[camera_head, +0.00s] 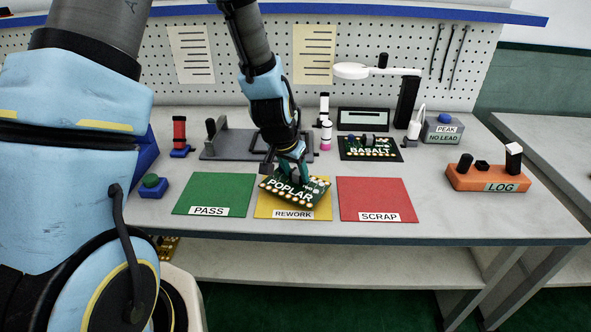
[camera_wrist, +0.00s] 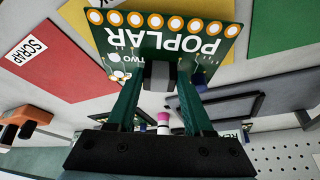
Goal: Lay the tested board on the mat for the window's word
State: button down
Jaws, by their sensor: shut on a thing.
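My gripper (camera_head: 287,172) is shut on a green board marked POPLAR (camera_head: 296,189). In the wrist view the gripper fingers (camera_wrist: 160,88) close on a grey block on the board (camera_wrist: 165,40). The board is tilted over the yellow REWORK mat (camera_head: 265,206); I cannot tell whether it touches. The green PASS mat (camera_head: 214,190) lies to the left and the red SCRAP mat (camera_head: 375,193) to the right, both empty. A dark unit with a pale display window (camera_head: 362,118) stands behind; its word is too small to read.
A board marked BASALT (camera_head: 370,150) lies behind the SCRAP mat, under a lamp (camera_head: 352,71). A grey fixture (camera_head: 229,143) stands behind the PASS mat. A PEAK NO LEAD box (camera_head: 442,131) and an orange LOG block (camera_head: 487,178) are at right. The bench front is clear.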

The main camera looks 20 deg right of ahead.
aim_at(287, 193)
jog(key=shift+f, duration=0.65)
jog(key=shift+f+b, duration=0.45)
jog(key=shift+b, duration=0.15)
jog(key=shift+c, duration=1.1)
grip_release()
jog(key=shift+r, duration=0.1)
jog(key=b+v, duration=0.1)
jog(key=v, duration=0.9)
jog(key=shift+r, duration=0.25)
jog(key=shift+s+a, duration=0.1)
jog(key=shift+s, duration=0.05)
